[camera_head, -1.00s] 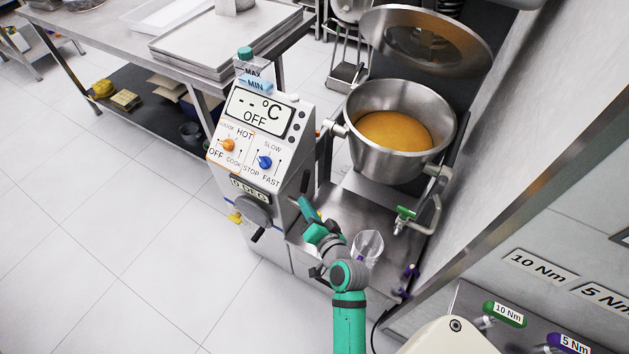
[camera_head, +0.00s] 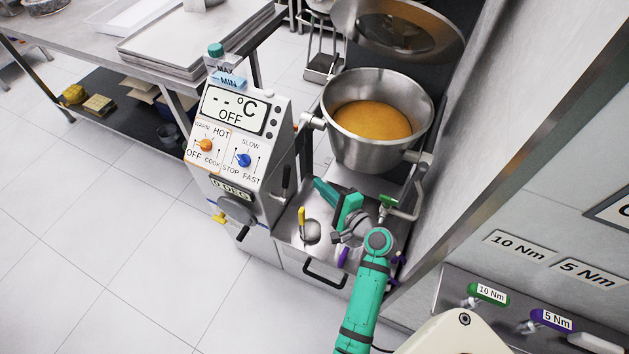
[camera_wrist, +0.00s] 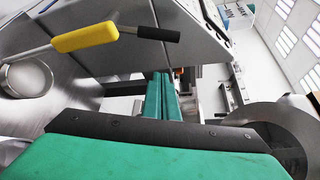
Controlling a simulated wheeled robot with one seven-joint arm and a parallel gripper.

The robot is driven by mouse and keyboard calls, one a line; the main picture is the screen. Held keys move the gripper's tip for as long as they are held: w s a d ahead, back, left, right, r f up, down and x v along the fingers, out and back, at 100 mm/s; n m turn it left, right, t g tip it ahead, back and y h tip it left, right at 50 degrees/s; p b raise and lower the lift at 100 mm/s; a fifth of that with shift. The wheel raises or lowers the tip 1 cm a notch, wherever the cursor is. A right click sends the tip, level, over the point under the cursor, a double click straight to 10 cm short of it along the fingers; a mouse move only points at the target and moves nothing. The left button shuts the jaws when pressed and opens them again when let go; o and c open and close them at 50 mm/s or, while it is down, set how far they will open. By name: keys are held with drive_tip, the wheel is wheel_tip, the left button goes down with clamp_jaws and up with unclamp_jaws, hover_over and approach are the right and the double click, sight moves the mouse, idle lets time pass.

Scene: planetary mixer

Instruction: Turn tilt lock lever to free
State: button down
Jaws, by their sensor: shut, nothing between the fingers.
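A black-gripped lever (camera_head: 285,178) stands on the right side of the mixer's control console, roughly upright; the wrist view shows a black grip on a thin rod (camera_wrist: 150,32). A yellow handle (camera_head: 301,215) rises from the steel deck and also shows in the wrist view (camera_wrist: 85,36). No label tells me which is the tilt lock lever. My gripper (camera_head: 322,188) is shut and empty over the deck, right of the black lever and apart from it. Its green fingers are together in the wrist view (camera_wrist: 166,84).
The bowl (camera_head: 375,135) of orange contents hangs behind my gripper. A green-handled tap (camera_head: 388,202) is close on its right. The console (camera_head: 235,140) has a grey handwheel (camera_head: 238,210) and a yellow knob (camera_head: 218,217). Floor is clear at left.

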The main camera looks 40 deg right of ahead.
sight(285, 183)
drive_tip(key=w+a, duration=0.3)
drive_tip(key=w, duration=0.5)
drive_tip(key=shift+a+f, duration=0.15)
drive_tip(key=shift+a, duration=0.15)
